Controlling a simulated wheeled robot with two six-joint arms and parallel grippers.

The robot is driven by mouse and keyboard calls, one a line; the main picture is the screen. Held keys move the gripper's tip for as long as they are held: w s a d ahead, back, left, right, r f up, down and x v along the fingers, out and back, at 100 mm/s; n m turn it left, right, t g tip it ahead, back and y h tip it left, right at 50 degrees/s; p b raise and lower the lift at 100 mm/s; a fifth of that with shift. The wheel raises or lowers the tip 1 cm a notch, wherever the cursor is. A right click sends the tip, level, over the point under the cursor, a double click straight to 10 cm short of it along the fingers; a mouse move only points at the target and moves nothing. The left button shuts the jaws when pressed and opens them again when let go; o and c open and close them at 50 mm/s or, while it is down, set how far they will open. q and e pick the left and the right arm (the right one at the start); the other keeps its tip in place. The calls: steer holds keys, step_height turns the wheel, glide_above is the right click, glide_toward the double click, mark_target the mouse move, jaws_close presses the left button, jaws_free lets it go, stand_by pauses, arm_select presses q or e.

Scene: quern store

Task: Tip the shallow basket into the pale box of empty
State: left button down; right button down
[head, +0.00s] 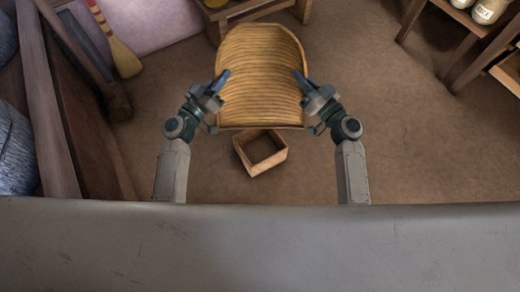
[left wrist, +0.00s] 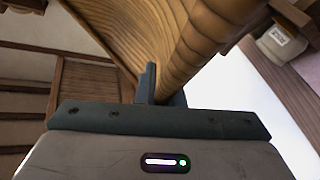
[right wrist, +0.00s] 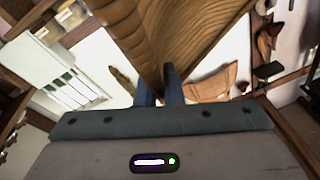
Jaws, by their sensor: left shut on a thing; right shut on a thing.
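The shallow basket (head: 262,60), yellow-brown and ribbed, is held between my two grippers, its straight edge toward me and its rounded end away. No loose contents show on it. My left gripper (head: 223,80) is shut on its left side, and the left wrist view shows the basket wall (left wrist: 195,35) at the fingers. My right gripper (head: 300,79) is shut on its right side, and the basket also shows in the right wrist view (right wrist: 190,35). The pale box (head: 262,165) is open-topped, just nearer than the straight edge; the basket partly hides its far side. Its visible inside looks dark.
A shelf with jars (head: 488,10) is at the upper right. A wooden stool or table (head: 245,12) is behind the basket. The brown floor (head: 410,130) right of the box is clear.

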arm_select(q)
steer(key=shift+w+d+f+n+g, duration=0.1)
steer(key=shift+w+f+n+g, duration=0.15)
steer(key=shift+w+n+g, duration=0.15)
arm_select(e)
steer(key=shift+w+a+f+m+g, duration=0.1)
steer(key=shift+w+f+m+g, duration=0.1)
steer(key=shift+w+m+g, duration=0.15)
arm_select(q)
steer(key=shift+y, duration=0.3)
arm_select(e)
steer(key=shift+w+h, duration=0.15)
steer(key=shift+h, duration=0.15)
arm_select(q)
steer(key=shift+w+f+n+g+y, duration=0.5)
steer(key=shift+w+f, duration=0.05)
arm_select(e)
steer(key=shift+w+f+m+g+h, duration=0.5)
steer(key=shift+w+f+m+g, duration=0.05)
arm_select(q)
steer(key=shift+w, duration=0.1)
steer(key=shift+w+f+n+g+y, duration=0.3)
steer(key=shift+w+f+n+g, duration=0.15)
steer(key=shift+f+g, duration=0.25)
arm_select(e)
steer(key=shift+w+f+m+g+h, duration=0.3)
steer(key=shift+w+f+m+g, duration=0.2)
steer(key=shift+f+g, duration=0.1)
